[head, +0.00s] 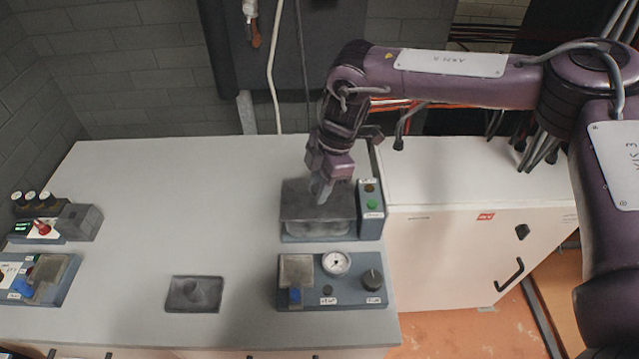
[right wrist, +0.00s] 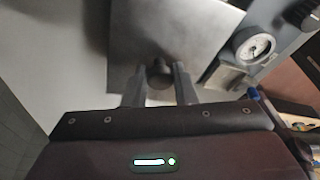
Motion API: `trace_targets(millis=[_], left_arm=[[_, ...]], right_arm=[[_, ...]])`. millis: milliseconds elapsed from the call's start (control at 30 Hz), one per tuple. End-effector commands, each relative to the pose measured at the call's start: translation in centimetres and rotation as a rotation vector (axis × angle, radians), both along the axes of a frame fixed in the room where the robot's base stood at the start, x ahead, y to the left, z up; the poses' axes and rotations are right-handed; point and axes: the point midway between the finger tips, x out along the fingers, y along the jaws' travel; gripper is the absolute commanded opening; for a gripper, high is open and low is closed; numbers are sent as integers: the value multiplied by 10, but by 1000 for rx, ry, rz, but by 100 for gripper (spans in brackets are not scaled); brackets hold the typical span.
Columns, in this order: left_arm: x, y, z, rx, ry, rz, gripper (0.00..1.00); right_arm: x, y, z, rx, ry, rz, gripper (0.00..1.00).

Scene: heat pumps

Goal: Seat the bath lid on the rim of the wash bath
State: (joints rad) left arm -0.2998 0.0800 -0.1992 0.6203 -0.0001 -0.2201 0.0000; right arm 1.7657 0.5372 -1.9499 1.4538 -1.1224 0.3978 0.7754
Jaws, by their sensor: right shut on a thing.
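The wash bath (head: 318,226) is a grey-blue unit at the right of the white bench, with a control block carrying a green button on its right side. The bath lid (head: 300,191) is a dark grey plate over the top of the bath in the head view. I cannot tell whether it touches the rim. My right gripper (head: 321,194) points down above the lid. In the right wrist view, its fingers (right wrist: 158,82) are shut on the round dark knob of the lid (right wrist: 185,35). My left gripper is not in view.
A panel with a round gauge (head: 336,263) and a black knob stands just in front of the bath. A dark square plate (head: 194,294) lies at the front middle. Control boxes (head: 60,222) stand at the far left. The bench middle (head: 190,200) is clear.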

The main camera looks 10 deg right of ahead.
Motion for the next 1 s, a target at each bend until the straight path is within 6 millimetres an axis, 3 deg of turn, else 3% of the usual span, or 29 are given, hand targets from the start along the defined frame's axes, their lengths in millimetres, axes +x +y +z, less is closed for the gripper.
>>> trace_targets(millis=[400,433,600,867,1000], left_arm=[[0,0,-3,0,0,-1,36],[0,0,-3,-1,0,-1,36],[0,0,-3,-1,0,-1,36],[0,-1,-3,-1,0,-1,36],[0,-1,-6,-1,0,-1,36]], right_arm=[[0,0,-7,1,0,-1,0],[0,0,-6,1,0,-1,27],[0,0,-6,0,0,-1,49],[0,0,-6,0,1,-1,50],[2,-3,3,2,-4,-1,50]])
